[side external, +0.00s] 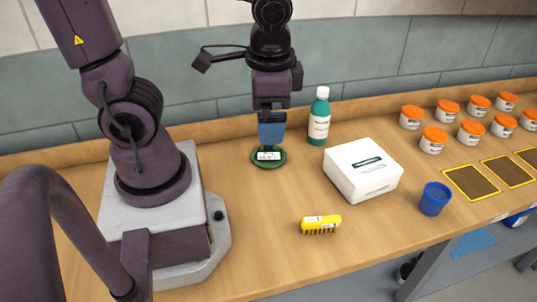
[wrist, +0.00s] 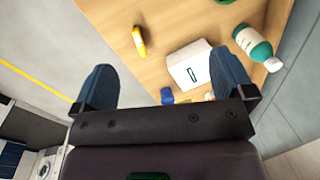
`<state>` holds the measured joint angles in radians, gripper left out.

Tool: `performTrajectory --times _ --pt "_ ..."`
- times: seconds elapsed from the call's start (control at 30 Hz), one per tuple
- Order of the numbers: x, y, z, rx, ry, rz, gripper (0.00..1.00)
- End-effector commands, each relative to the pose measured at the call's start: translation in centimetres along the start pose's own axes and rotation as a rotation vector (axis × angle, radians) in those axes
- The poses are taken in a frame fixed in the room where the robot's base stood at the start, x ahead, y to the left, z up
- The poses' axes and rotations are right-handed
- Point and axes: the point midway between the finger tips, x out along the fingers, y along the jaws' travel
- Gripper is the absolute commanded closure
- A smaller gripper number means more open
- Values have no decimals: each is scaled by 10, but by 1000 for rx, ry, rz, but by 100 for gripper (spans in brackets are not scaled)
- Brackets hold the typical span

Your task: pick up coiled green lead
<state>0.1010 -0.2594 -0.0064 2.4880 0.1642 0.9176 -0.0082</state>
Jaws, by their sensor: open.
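The coiled green lead (side external: 268,163) lies flat on the wooden counter as a dark green ring, with a white label on it. My gripper (side external: 271,143) points down just above the lead in the side view, and its blue fingers cover part of the far side. I cannot tell whether they touch it. In the wrist view, the two fingers of my gripper (wrist: 163,62) stand wide apart with nothing held between them.
A green bottle (side external: 319,118) stands close right of the lead. A white box (side external: 363,172), a yellow brush (side external: 320,225) and a blue cup (side external: 434,199) are further right. Several orange-lidded jars (side external: 433,140) stand at the right. The tiled wall (side external: 200,110) is behind. Counter in front of the lead is clear.

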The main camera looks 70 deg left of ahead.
Motion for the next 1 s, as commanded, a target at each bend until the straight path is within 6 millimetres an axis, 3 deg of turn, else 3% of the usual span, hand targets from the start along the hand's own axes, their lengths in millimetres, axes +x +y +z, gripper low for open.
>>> performTrajectory --times 0.03,0.2,0.6,0.8,1.0 --pt "18 -1 3 60 -100 -35 0" --pt "66 -13 17 279 -376 -175 0" --pt "158 -55 33 985 -871 -542 0" --pt "196 -64 16 1339 -905 -707 0" --pt "200 -65 -12 1448 -806 -825 0"
